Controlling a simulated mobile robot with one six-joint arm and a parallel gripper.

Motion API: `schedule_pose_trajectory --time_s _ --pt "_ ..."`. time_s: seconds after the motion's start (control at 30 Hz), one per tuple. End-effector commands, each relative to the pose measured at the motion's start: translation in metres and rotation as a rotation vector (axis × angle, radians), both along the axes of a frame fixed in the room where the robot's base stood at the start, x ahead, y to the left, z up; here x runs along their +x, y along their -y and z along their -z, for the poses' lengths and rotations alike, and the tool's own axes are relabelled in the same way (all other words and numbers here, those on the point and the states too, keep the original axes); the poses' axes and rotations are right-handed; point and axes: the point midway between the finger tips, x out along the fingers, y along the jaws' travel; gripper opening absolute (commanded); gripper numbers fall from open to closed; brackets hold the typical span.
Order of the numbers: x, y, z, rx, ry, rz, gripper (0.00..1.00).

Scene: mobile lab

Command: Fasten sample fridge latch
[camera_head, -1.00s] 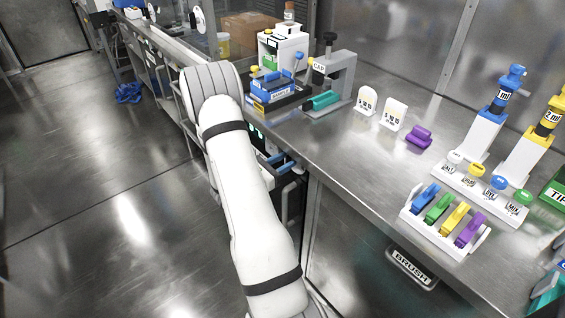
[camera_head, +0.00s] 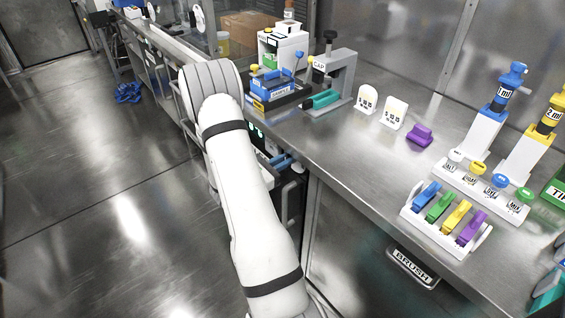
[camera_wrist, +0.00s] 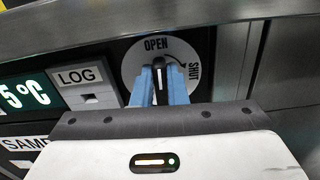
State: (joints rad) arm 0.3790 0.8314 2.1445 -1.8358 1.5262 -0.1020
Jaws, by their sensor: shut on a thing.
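In the wrist view, the fridge latch is a round white dial (camera_wrist: 131,63) marked OPEN at the top and SHUT at the right, with a curved arrow between the two words. A dark knob (camera_wrist: 159,78) with a white line stands at its middle. My gripper (camera_wrist: 160,76) is shut on this knob, one blue finger on each side. The knob's line points up, near the word OPEN. In the head view, part of the fridge front (camera_head: 258,135) shows under the bench, mostly hidden behind my white arm.
A LOG slot plate (camera_wrist: 90,88) and a lit temperature display (camera_wrist: 25,95) sit left of the dial. The metal bench edge (camera_wrist: 160,27) runs close above it. The floor at left is open.

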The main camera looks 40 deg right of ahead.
Motion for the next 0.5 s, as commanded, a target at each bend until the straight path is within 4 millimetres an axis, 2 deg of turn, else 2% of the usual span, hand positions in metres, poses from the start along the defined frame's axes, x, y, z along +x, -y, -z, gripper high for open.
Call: schedule_pose_trajectory --time_s 0.5 --pt "-0.007 0.0005 0.0075 -0.05 0.425 0.0 0.0"
